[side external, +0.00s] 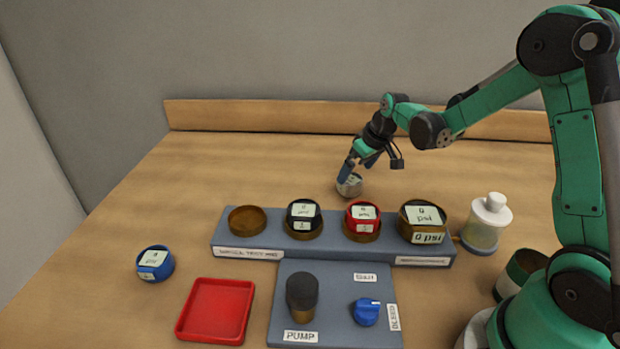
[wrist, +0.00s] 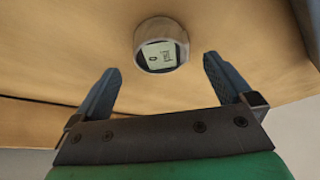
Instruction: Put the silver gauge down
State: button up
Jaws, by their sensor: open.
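The silver gauge (side external: 349,187) stands on the wooden table behind the grey gauge rack, its pale display facing up. It also shows in the wrist view (wrist: 162,48), just beyond the fingertips and between their lines. My gripper (side external: 358,170) is at the gauge in the side view, coming down from the upper right. In the wrist view my gripper (wrist: 163,72) has its two blue fingers wide apart with nothing between them. The side view does not show clearly whether a finger touches the gauge.
The grey rack (side external: 228,252) has an empty left socket (side external: 248,219), a black gauge (side external: 303,212), a red gauge (side external: 363,214) and a larger psi gauge (side external: 422,218). In front are a blue gauge (side external: 155,263), red tray (side external: 215,310) and pump (side external: 302,290). A bottle (side external: 487,220) stands right.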

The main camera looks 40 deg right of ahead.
aim_at(351, 178)
jog(key=shift+x, duration=2.2)
jog(key=c, duration=1.5)
jog(key=shift+r, duration=0.15)
